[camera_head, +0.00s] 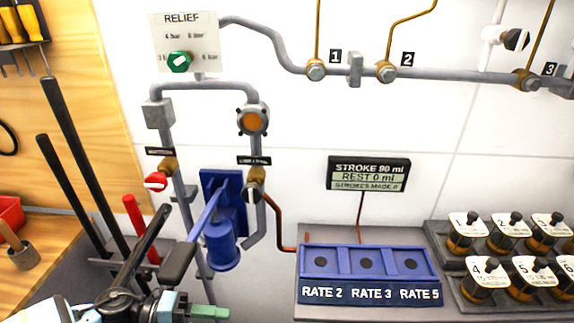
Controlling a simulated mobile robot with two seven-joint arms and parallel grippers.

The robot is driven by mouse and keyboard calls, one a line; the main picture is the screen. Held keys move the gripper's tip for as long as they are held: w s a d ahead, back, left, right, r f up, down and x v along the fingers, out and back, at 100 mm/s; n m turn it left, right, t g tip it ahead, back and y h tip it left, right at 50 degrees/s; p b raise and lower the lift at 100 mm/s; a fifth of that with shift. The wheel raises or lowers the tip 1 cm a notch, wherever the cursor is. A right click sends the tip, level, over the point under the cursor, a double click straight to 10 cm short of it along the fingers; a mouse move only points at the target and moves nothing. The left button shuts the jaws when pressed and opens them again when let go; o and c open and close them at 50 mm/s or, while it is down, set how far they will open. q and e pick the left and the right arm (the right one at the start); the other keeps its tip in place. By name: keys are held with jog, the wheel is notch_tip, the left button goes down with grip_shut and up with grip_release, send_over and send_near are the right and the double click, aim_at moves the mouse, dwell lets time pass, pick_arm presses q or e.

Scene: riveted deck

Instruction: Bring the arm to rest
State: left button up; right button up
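My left gripper (140,287) comes in at the bottom left, with dark and teal parts and a pale arm link behind it. It is in front of the blue hand pump (222,246), whose blue lever slopes down towards the viewer and ends in a black grip (178,263). The gripper's dark parts are close beside this grip in the picture. I cannot tell whether they touch it, or whether the fingers are open or shut. My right gripper is not in view.
Grey pipes with a red-handled valve (155,181) and an orange-faced fitting (252,120) surround the pump. A blue three-socket block (366,263) stands right of it, below a display (368,174) reading "REST 0 ml". Labelled canisters (487,275) are at far right. Dark rods (83,160) rise at left.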

pick_arm(q)
jog(key=s+a+f+n+t+y, duration=0.1)
jog(key=a+f+n+t+y, duration=0.75)
jog(key=n, duration=0.65)
jog(key=s+a+f+n+g+y, duration=0.1)
jog(key=s+a+f+n+y, duration=0.3)
jog(key=a, duration=0.4)
jog(key=s+a+f+n+y, duration=0.1)
jog(key=s+a+f+n, duration=0.2)
jog(key=s+a, duration=0.45)
jog(key=s+d+f+n+t, duration=0.1)
jog(key=d+n, duration=0.8)
jog(key=d, duration=0.9)
jog(key=shift+s+f+n, duration=0.4)
jog(key=shift+s+f, duration=0.2)
jog(key=shift+f, duration=0.5)
